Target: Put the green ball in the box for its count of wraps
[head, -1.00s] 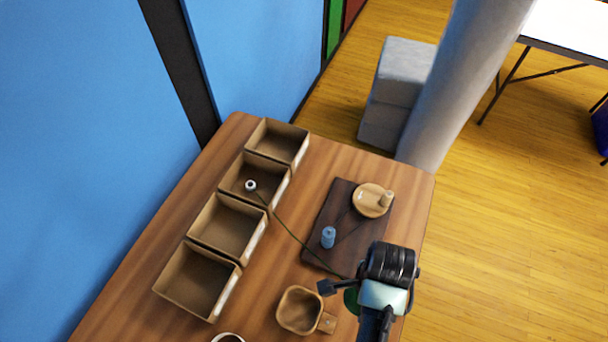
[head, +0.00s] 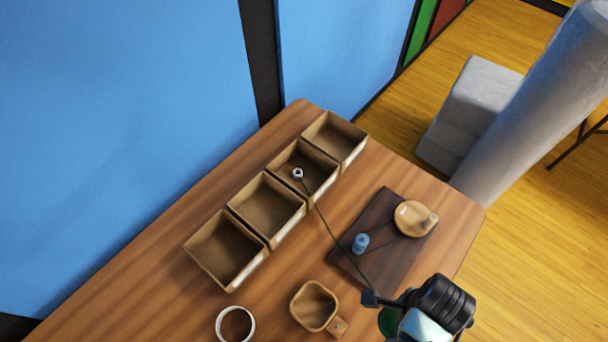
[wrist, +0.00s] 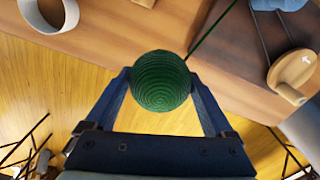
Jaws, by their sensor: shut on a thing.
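The green ball (wrist: 162,82) is wound with fine thread and sits between the two fingers of my gripper (wrist: 163,88) in the wrist view. In the head view my gripper (head: 386,308) is at the table's front right, and the ball (head: 388,321) shows partly behind it. A green strand (head: 333,232) runs from the ball to a small white ring-like piece (head: 298,174) at one box. Several open cardboard boxes stand in a row: the far box (head: 350,127), second box (head: 325,157), third box (head: 285,192) and near box (head: 245,240). Their pale front labels are unreadable.
A dark board (head: 385,266) holds a blue spool (head: 360,243) and a wooden disc with a peg (head: 413,218). A wooden cup (head: 314,307) and a white ring-shaped container (head: 220,325) stand near the front.

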